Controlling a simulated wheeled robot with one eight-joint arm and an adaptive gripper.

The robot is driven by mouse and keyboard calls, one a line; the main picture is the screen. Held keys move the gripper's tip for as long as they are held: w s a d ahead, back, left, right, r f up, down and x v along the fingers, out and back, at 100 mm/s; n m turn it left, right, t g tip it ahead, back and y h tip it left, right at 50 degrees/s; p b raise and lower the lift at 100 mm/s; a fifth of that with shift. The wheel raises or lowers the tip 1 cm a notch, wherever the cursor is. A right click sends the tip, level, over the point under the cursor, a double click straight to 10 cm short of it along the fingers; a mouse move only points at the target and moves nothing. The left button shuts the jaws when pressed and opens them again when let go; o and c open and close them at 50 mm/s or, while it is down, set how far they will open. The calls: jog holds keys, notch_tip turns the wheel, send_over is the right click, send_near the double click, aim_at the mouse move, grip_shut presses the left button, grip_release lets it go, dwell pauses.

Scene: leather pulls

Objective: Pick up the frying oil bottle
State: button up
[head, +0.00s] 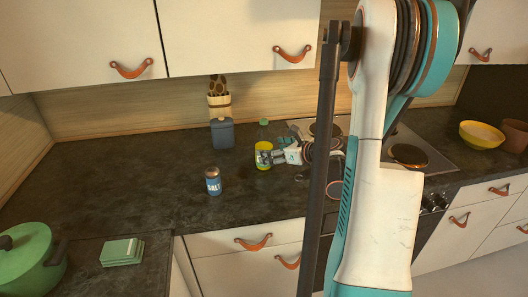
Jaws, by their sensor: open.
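The frying oil bottle (264,156) is a clear bottle with yellow liquid, a dark label and a green cap. It stands upright on the dark counter, near the middle of the head view. My gripper (278,157) is open, just to the right of the bottle, with its fingers reaching toward the bottle's lower half. I cannot tell whether the fingers touch the bottle or lie around it. My arm covers part of the counter and stove to the right.
A salt shaker (213,182) stands left of the bottle, nearer the front edge. A blue canister (222,134) and a utensil holder (219,106) stand behind. A green pot (28,262) and green sponges or cloths (122,252) lie front left.

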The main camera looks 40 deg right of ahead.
jog(key=b+x, duration=0.1)
jog(key=x, duration=0.1)
jog(key=b+x, duration=0.1)
jog(key=x, duration=0.2)
jog(key=shift+s+f, duration=0.1)
jog(key=shift+f, duration=0.15)
jog(key=shift+r, duration=0.1)
jog(key=c, duration=1.6)
